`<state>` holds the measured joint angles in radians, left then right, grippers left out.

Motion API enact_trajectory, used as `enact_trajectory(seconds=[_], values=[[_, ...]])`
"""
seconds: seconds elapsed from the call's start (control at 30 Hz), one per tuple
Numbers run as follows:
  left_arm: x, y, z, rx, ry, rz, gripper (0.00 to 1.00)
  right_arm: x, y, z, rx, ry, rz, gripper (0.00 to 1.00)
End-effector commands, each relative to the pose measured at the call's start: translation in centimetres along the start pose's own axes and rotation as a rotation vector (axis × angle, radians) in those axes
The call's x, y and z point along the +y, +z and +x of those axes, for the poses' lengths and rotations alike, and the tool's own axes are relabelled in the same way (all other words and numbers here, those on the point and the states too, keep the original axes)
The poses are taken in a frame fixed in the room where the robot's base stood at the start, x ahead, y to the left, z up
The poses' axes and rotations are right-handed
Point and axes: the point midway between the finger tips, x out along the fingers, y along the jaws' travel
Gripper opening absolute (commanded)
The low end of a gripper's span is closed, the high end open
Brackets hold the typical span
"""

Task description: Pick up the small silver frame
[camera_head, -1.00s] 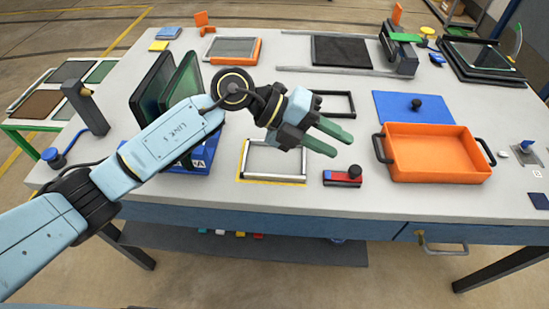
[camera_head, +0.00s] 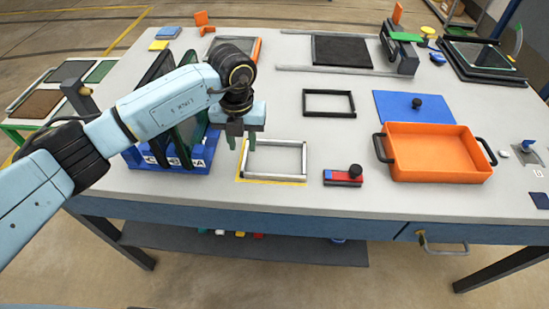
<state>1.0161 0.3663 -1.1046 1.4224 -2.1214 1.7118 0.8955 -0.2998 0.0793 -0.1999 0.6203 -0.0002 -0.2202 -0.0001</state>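The small silver frame (camera_head: 276,174) lies flat inside a yellow outline on the table, near the front edge. My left gripper (camera_head: 241,142) points down above the left side of the frame, near its far left corner. Its two green fingertips are apart and nothing shows between them. I cannot tell how far above the frame they are. My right gripper is not in the picture.
A blue rack (camera_head: 178,160) with dark panels stands left of the frame. A black frame (camera_head: 329,101) lies behind it. A red and blue block with a black knob (camera_head: 343,177) and an orange tray (camera_head: 437,153) are to the right.

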Motion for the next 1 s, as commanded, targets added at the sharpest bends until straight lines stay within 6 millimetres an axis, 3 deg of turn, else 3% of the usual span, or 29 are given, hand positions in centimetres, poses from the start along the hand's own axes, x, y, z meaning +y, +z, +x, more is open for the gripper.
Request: enact_trajectory(seconds=[0.23,0.5,0.73,1.0], values=[[0.0,-0.1,1.6,0.001,-0.001,0.001,0.33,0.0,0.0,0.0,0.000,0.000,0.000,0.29],[0.2,-0.1,5.4,0.001,-0.001,0.001,0.33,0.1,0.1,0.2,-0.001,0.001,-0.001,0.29],[0.2,-0.1,5.8,-0.001,-0.002,0.002,0.33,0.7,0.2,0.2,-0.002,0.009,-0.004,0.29],[0.2,-0.1,5.7,-0.001,-0.002,0.001,0.00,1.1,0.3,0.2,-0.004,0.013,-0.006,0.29]])
